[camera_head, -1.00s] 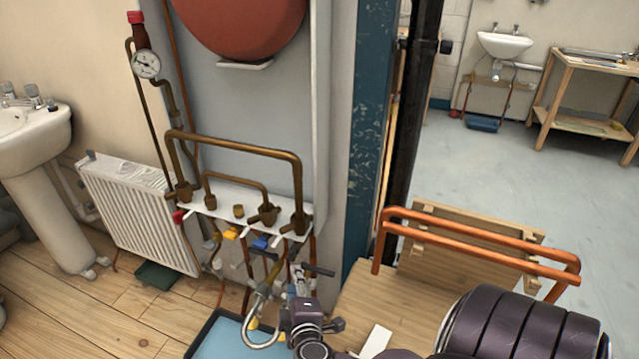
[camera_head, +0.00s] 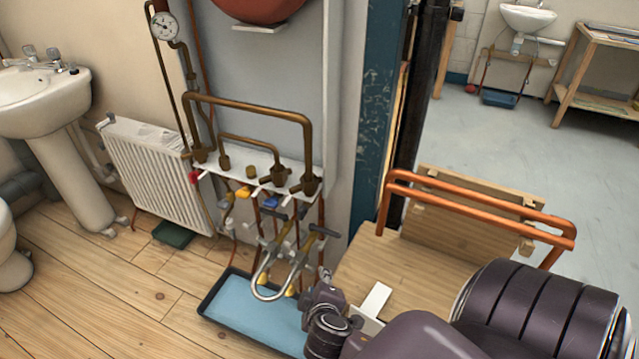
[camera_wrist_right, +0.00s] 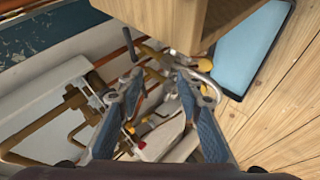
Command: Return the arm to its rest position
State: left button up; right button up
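My right arm comes in from the lower right of the head view. Its gripper (camera_head: 325,282) is by the right edge of the blue tray, to the right of a curved silver pipe (camera_head: 272,292), with a gap between them. In the right wrist view the two blue-grey fingers (camera_wrist_right: 154,92) stand wide apart with nothing between their tips. My left gripper is not in view.
A wooden bench (camera_head: 395,268) with an orange copper pipe frame (camera_head: 480,213) stands right of the gripper. The blue tray (camera_head: 250,312) lies on the floor. A white board carries brass pipework (camera_head: 250,104). A radiator (camera_head: 155,170) and sink (camera_head: 40,95) stand left.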

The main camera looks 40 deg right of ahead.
jog(key=shift+a, duration=0.1)
dwell(0.3)
